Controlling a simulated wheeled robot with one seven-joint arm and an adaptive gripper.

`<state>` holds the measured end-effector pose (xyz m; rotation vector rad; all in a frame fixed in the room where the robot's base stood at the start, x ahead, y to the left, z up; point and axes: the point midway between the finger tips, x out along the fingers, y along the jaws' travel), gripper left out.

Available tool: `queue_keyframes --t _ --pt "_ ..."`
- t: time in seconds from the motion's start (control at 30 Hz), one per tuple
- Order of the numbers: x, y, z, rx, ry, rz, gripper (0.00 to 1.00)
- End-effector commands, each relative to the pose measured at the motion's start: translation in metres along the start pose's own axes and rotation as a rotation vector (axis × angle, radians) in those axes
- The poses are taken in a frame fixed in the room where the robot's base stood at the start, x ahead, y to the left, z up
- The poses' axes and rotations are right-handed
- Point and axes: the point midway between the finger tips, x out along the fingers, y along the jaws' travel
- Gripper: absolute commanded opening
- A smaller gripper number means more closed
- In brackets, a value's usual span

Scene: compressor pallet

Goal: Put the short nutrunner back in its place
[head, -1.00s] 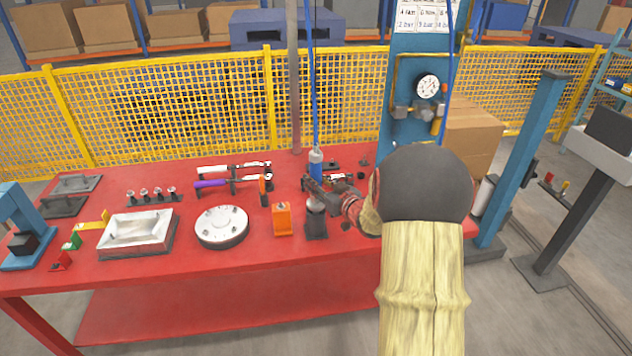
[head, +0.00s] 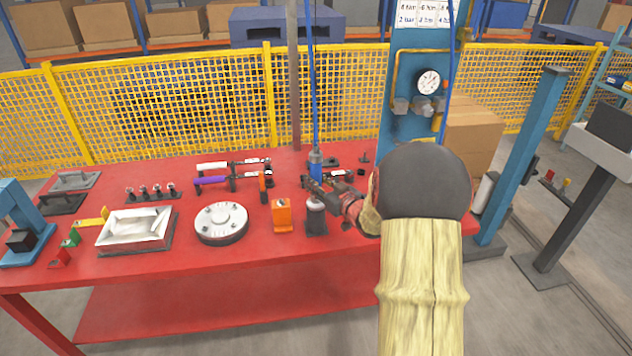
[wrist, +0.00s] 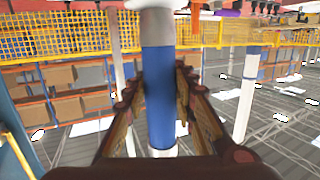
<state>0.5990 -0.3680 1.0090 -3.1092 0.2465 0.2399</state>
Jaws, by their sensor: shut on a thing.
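The short nutrunner (head: 316,158) has a blue body and a grey top, and hangs upright from a blue hose. My gripper (head: 318,188) is shut around its blue body. The wrist view shows the blue body (wrist: 160,95) between the two fingers (wrist: 158,105), with grey or white parts at both ends. A dark holder (head: 317,226) stands on the red table directly below the gripper. The nutrunner's pale lower end is at the holder's top. I cannot tell whether it is seated. The fingers hide part of the nutrunner.
An orange block (head: 282,217) stands just left of the holder. A round silver cover (head: 221,222) and a metal tray (head: 135,229) lie further left on the red table (head: 215,275). Torque wrenches (head: 225,181) lie behind. A blue column (head: 405,75) with a gauge rises at the right.

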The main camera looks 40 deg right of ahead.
Motion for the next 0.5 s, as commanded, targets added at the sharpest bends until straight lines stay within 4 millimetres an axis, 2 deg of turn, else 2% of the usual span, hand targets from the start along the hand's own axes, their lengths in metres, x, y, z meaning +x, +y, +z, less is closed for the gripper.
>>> queue_keyframes --t 0.17,0.2,0.5 --pt "0.0008 0.0006 -0.0005 -0.002 0.006 0.0 0.0" --pt "0.0008 0.0006 -0.0006 -0.002 0.006 0.0 0.28" --pt "0.0006 0.0003 0.0012 -0.001 0.003 0.0 0.45"
